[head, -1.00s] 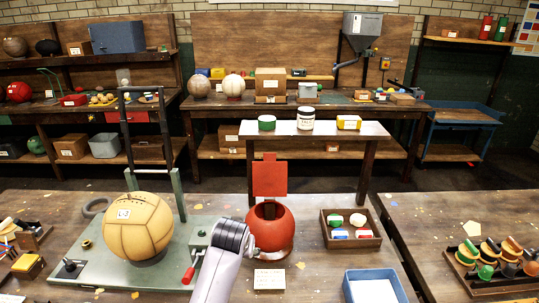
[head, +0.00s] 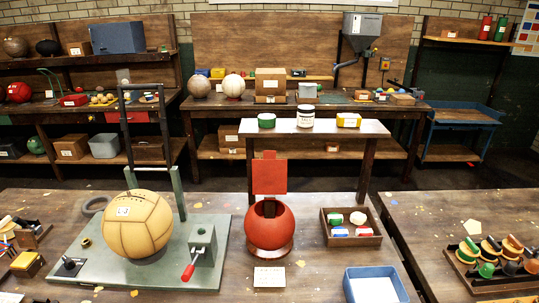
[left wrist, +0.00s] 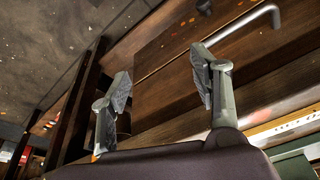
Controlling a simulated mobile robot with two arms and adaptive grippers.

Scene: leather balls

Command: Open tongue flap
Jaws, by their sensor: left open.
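A red ball (head: 269,230) sits on a low ring-shaped stand on the bench in the head view. Its top has a dark opening, and a flat red flap (head: 269,176) stands upright behind the opening. A tan leather ball (head: 138,225) with stitched panels rests on a green fixture plate (head: 100,268) to the left. My left gripper (left wrist: 162,85) shows only in the left wrist view, open, with nothing between its fingers. Wooden drawer-like panels and a metal handle lie beyond it. My right gripper is in neither view.
A green block with a red-handled lever (head: 188,272) stands between the balls. A wooden tray (head: 351,242) of small coloured items is right of the red ball, with a blue tray (head: 374,290) nearer. A white card (head: 269,277) lies in front.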

